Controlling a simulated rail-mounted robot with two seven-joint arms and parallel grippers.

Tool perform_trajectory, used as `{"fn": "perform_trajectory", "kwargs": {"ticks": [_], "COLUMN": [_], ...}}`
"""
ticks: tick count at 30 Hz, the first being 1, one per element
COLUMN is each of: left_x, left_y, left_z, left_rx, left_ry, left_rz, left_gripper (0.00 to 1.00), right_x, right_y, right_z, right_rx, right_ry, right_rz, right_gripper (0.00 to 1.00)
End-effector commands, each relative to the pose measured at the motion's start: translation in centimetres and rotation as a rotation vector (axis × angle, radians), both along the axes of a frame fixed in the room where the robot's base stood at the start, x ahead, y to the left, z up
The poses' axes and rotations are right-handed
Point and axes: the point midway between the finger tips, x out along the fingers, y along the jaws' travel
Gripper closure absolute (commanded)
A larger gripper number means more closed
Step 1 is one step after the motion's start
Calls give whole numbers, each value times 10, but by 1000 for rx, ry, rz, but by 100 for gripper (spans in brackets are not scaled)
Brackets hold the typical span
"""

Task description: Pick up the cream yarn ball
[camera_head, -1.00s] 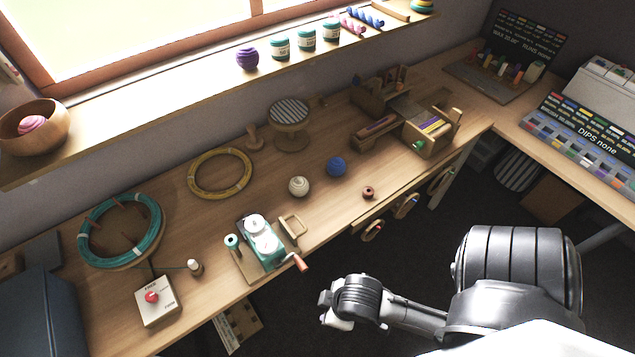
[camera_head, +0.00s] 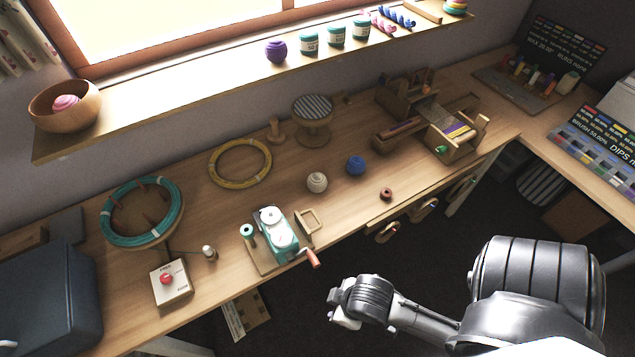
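The cream yarn ball (camera_head: 316,182) sits on the wooden bench top, left of and a little nearer than a blue yarn ball (camera_head: 355,165). Nothing touches it. My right gripper (camera_head: 343,306) hangs low in front of the bench, below the front edge in the picture and well apart from the ball. Its fingers are small and partly hidden by my wrist, so I cannot tell if they are open or shut. My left gripper is not in view.
A teal and white winder with a red-handled crank (camera_head: 277,238) stands left of and nearer than the ball. A small brown spool (camera_head: 386,194) lies to the right. Bench around the ball is clear.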

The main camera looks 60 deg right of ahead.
Motion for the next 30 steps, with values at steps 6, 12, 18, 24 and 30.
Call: {"fn": "perform_trajectory", "kwargs": {"ticks": [6, 12, 18, 24, 30], "left_x": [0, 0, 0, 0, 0], "left_y": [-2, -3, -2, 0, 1], "left_z": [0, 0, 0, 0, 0], "left_rx": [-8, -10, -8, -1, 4], "left_ry": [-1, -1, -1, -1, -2], "left_rz": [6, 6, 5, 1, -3], "left_gripper": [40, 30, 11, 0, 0], "right_x": [0, 0, 0, 0, 0], "right_y": [0, 0, 0, 0, 0], "right_z": [0, 0, 0, 0, 0], "right_rx": [0, 0, 0, -1, -1], "right_ry": [0, 1, 1, 1, 1], "right_rz": [0, 0, 0, 1, 1], "right_gripper": [56, 56, 56, 56, 56]}}
